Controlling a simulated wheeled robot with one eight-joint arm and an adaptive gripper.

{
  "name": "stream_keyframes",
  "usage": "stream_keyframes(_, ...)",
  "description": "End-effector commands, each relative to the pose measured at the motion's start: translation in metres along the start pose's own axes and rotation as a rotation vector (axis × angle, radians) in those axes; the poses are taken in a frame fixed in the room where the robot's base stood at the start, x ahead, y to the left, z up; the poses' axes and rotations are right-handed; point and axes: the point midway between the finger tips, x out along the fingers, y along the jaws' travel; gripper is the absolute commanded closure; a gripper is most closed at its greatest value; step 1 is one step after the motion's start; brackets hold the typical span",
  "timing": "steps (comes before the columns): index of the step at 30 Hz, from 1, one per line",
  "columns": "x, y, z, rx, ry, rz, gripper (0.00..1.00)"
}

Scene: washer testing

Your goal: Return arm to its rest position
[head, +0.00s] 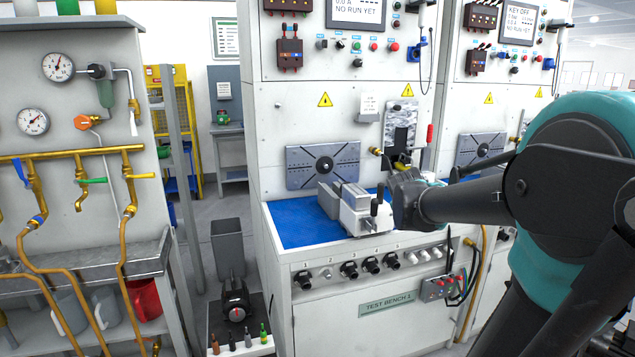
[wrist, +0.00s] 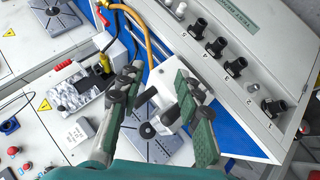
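My arm reaches in from the right in the head view. My gripper (head: 402,196) is just right of the grey-white vise (head: 352,207) on the blue-topped bench (head: 296,228). In the wrist view my gripper (wrist: 158,88) has its two green-padded fingers apart, with nothing held between them. The vise (wrist: 163,112) shows behind the gap between the fingers. The head view cannot tell whether a finger touches the vise.
The bench front has several knobs (head: 348,270) and a red-button box (head: 442,287). Behind the vise stands a panel with a dark slotted plate (head: 322,165). A pipe rack (head: 80,152) stands left. A black cable and yellow hose (wrist: 147,38) hang near my fingers.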

Motion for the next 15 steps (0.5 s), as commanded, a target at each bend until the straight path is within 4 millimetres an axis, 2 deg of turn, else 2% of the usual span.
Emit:
stream_keyframes(1, -0.003, -0.027, 0.023, 0.066, -0.027, -0.044, 0.65)
stream_keyframes(3, -0.009, -0.063, 0.054, 0.166, -0.072, -0.11, 0.65)
stream_keyframes(9, -0.036, -0.167, 0.137, 0.421, -0.21, -0.289, 0.65)
stream_keyframes(12, -0.052, -0.209, 0.169, 0.516, -0.273, -0.361, 0.65)
stream_keyframes(15, -0.065, -0.239, 0.19, 0.583, -0.322, -0.414, 0.65)
